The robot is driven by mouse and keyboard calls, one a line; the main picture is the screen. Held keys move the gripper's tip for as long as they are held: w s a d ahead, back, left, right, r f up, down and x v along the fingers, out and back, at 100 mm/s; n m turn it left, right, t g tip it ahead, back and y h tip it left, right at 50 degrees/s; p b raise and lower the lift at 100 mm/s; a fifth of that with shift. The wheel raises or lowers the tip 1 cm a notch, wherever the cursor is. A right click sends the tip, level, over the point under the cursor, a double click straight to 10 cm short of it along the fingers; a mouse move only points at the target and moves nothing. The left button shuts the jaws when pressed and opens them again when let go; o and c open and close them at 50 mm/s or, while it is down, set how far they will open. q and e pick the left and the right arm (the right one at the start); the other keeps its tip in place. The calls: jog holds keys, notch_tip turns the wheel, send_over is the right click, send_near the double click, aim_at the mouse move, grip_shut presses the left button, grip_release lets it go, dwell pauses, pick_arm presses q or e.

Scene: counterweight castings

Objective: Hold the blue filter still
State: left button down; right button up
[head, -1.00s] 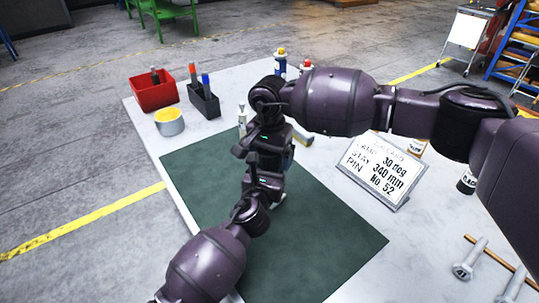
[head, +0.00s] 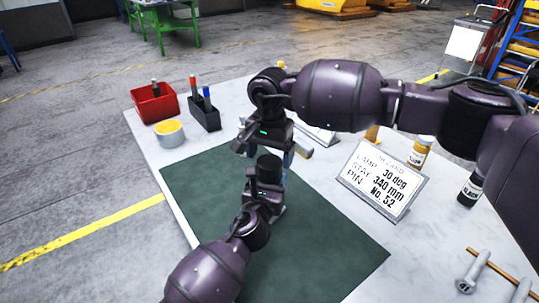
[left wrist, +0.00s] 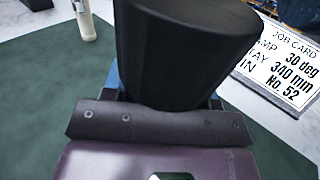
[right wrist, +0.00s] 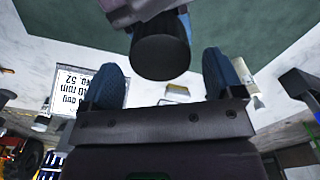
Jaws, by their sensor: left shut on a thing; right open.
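I do not see a clearly blue filter; the blue parts near the grippers are finger pads. A dark, nearly black cylinder (head: 268,168) stands up from my left gripper (head: 266,187), which is shut on it above the green mat (head: 318,237). In the left wrist view the cylinder (left wrist: 185,45) fills the top middle and hides its far side. My right gripper (right wrist: 164,72) is open and empty; in the right wrist view the cylinder (right wrist: 161,50) shows beyond and between its fingers, with no contact visible. In the head view the right wrist partly hides that area.
The job card (head: 383,178) stands right of the mat. A red bin (head: 155,103), a dark marker holder (head: 205,115) and a yellow-topped tin (head: 170,133) sit at the back left. Bottles (head: 420,152) and bolts (head: 472,272) are at the right. The mat's front is clear.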

aim_at(270, 162)
notch_tip(270, 162, up, 2)
jog(key=shift+a+r+m, duration=0.15)
jog(key=shift+m, duration=0.25)
jog(key=shift+r+m, duration=0.3)
jog(key=shift+r, duration=0.35)
jog(key=shift+f, duration=0.1)
jog(key=shift+f, duration=3.95)
jog(key=c, duration=0.9)
jog(key=m, duration=0.9)
jog(key=shift+d+m, duration=0.2)
jog(key=shift+m, duration=0.2)
